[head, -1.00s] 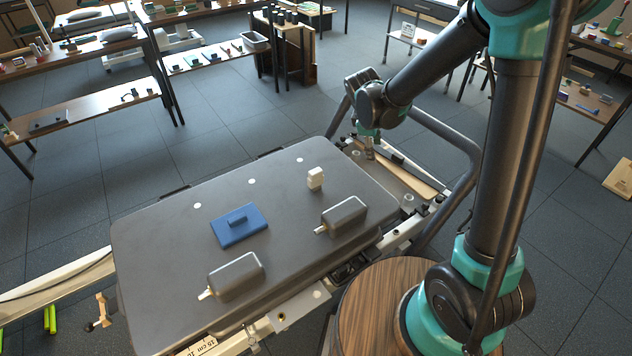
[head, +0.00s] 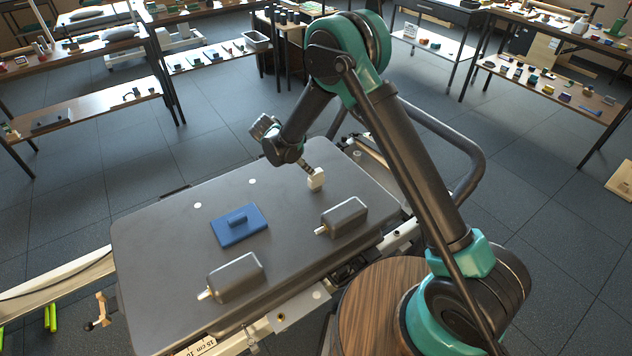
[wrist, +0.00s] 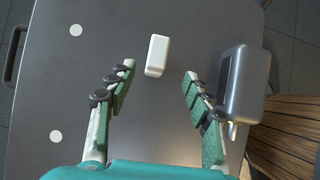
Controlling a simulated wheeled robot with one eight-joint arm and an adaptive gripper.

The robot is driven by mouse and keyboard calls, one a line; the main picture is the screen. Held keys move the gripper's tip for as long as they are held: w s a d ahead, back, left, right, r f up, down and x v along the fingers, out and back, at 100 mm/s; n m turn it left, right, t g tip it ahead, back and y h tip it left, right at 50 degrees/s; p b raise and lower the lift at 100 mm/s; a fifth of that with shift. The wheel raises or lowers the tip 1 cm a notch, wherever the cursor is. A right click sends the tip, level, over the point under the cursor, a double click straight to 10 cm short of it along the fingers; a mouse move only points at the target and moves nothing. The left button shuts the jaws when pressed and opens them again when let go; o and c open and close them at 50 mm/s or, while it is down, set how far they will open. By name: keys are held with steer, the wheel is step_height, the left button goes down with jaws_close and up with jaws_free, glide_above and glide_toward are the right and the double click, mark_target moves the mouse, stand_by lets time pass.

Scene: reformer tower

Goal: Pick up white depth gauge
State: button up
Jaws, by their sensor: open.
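The white depth gauge (head: 316,180) is a small white block standing on the grey padded top of the reformer, right of its middle. In the wrist view the white block (wrist: 157,55) lies ahead of the fingertips, between their lines and a little left of centre. My gripper (wrist: 158,73) is open and empty, with green-padded fingers on either side. In the head view my gripper (head: 307,168) is just behind and left of the block; whether it touches cannot be told there.
A dark frame bar (head: 470,160) rises at right.

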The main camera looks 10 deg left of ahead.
mark_target(320, 175)
steer(key=x, duration=0.7)
steer(key=shift+d+f, duration=0.1)
steer(key=shift+f, duration=0.05)
steer(key=shift+w+r+x, duration=0.1)
steer(key=shift+w+x, duration=0.1)
steer(key=shift+x, duration=1.15)
steer(key=shift+w+r+x, duration=0.1)
steer(key=shift+w+x, duration=0.1)
steer(key=shift+x, duration=1.1)
steer(key=shift+c, duration=0.3)
jaws_close()
